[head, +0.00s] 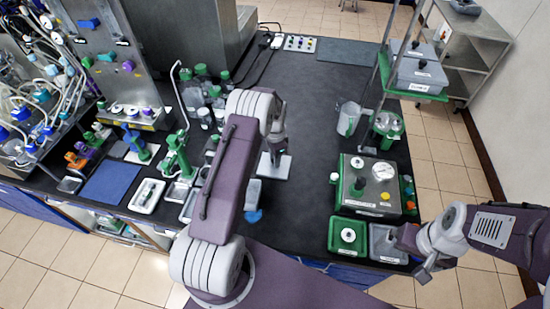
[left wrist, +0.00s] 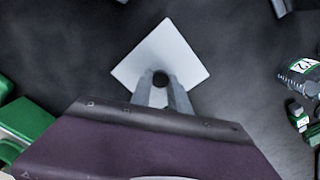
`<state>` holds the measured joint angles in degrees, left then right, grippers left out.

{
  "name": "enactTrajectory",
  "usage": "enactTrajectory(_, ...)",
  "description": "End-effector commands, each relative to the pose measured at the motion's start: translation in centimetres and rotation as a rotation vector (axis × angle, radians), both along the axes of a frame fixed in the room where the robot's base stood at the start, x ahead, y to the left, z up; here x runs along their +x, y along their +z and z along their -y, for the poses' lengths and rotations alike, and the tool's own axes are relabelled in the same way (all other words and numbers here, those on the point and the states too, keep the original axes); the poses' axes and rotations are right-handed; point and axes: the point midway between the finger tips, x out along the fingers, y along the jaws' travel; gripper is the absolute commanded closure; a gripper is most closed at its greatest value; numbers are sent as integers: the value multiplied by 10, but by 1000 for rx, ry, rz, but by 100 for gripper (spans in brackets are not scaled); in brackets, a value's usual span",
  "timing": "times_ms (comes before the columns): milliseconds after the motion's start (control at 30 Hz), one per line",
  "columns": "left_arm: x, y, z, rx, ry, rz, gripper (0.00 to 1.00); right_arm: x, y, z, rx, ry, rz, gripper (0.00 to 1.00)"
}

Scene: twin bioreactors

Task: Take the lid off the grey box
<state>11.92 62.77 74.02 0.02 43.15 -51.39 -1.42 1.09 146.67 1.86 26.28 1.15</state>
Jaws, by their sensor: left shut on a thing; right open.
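A pale square lid (head: 271,167) with a dark round knob is under my left gripper (head: 275,148), over the middle of the black bench. In the left wrist view, the fingers of my left gripper (left wrist: 161,92) are shut on the knob of the lid (left wrist: 180,50). I cannot tell whether the lid touches the bench. A grey box (head: 374,254) stands at the front right of the bench, open at the top, beside a green box (head: 335,248). My right gripper (head: 424,272) is open beside the grey box's right side, partly hidden by its own wrist.
A steel unit (head: 371,188) with a gauge stands behind the boxes. Lidded grey containers (head: 418,75) sit on a raised green shelf. Green-capped bottles (head: 203,115) and a blue mat (head: 113,185) are on the left. The bench around the lid is mostly clear.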

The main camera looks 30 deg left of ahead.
Motion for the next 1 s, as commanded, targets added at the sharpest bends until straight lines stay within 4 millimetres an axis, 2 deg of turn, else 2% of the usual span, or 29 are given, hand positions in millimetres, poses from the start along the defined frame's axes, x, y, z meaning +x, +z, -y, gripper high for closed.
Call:
enactTrajectory(200,0,-5,0,0,0,0,100,0,-5,0,0,0,0,0)
enactTrajectory(233,0,-4,0,0,0,0,70,0,-3,0,0,0,0,0)
enactTrajectory(300,0,-3,0,0,0,-1,56,0,-3,0,0,0,0,0)
enactTrajectory(567,0,-3,0,0,0,-1,56,0,-3,0,0,0,0,0)
enactTrajectory(667,0,4,0,0,0,0,56,0,3,0,0,0,0,0)
enactTrajectory(700,1,6,0,0,0,1,56,0,-2,0,0,0,0,0)
enactTrajectory(767,1,15,0,0,0,3,56,0,-5,0,0,0,0,0)
enactTrajectory(1000,1,69,0,0,0,4,56,0,-16,0,0,0,0,0)
